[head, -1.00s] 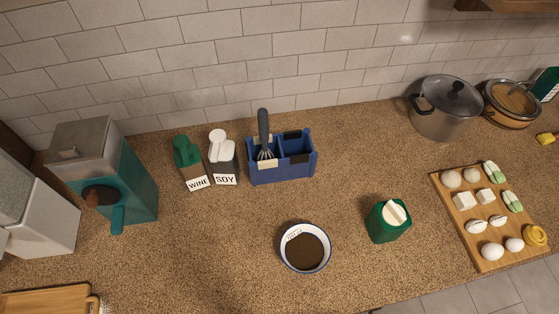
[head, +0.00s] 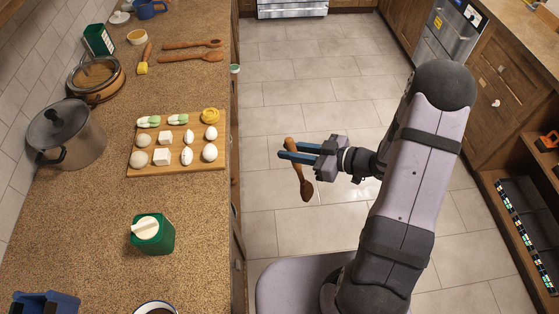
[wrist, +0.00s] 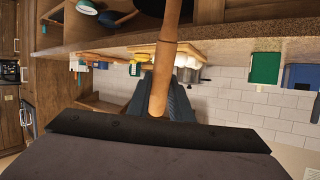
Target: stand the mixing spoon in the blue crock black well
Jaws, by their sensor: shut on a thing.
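The wooden mixing spoon (head: 306,189) is in my gripper (head: 284,150), held in the air over the floor beside the counter. The fingers are shut around its handle. It hangs slightly tilted, bowl down, with a short handle end above the fingers. In the wrist view the spoon (wrist: 162,75) runs up the picture from the fingers. The blue crock (head: 45,304) shows only as a rim at the bottom left of the head view, well apart from the gripper. A blue shape at the right of the wrist view may be the crock.
A green canister (head: 153,236) and a wooden board (head: 134,162) with eggs and vegetables stand on the counter (head: 80,225). A lidded pot (head: 69,135) is near the wall. Two wooden spoons (head: 190,57) lie farther back. The floor around my gripper is clear.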

